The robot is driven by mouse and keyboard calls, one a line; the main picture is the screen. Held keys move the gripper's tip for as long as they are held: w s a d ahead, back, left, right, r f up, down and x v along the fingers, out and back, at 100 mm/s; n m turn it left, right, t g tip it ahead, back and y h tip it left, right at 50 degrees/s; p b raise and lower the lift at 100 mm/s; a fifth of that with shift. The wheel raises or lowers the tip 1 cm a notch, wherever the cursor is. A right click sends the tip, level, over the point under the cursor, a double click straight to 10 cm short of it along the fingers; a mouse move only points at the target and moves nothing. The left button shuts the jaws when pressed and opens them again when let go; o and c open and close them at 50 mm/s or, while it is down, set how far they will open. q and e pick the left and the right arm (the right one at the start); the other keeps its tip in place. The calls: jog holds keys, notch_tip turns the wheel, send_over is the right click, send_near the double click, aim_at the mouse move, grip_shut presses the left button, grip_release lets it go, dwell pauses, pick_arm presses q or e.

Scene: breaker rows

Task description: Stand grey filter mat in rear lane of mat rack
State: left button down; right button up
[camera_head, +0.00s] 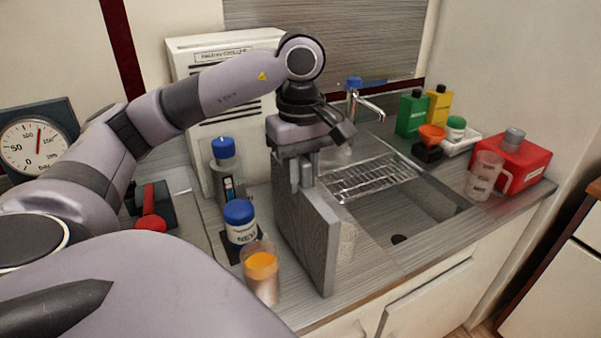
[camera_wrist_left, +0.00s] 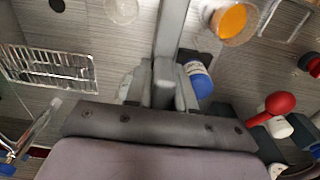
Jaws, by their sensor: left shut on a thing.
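The grey filter mat (camera_head: 316,240) is a thick upright slab, held on edge in the middle of the head view. My left gripper (camera_head: 303,178) points down and is shut on its top edge. In the left wrist view the mat (camera_wrist_left: 172,28) shows edge-on as a grey bar between the fingers (camera_wrist_left: 162,92). I cannot tell whether its lower edge touches the worktop. A low wire rack (camera_head: 370,177) lies at the sink's rear left, right of the mat, and also shows in the left wrist view (camera_wrist_left: 48,70). No separate lanes can be made out. My right gripper is out of view.
A blue-lidded jar (camera_head: 239,222) and a cup with orange contents (camera_head: 262,275) stand close left of the mat. The sink (camera_head: 408,215) opens at right. A tap (camera_head: 362,100) rises behind the rack. Bottles (camera_head: 412,113) and a red box (camera_head: 514,160) stand further right.

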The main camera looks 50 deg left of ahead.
pick_arm(q)
jog(key=shift+f, duration=0.15)
jog(key=c, duration=1)
grip_release()
jog(key=shift+o, duration=0.2)
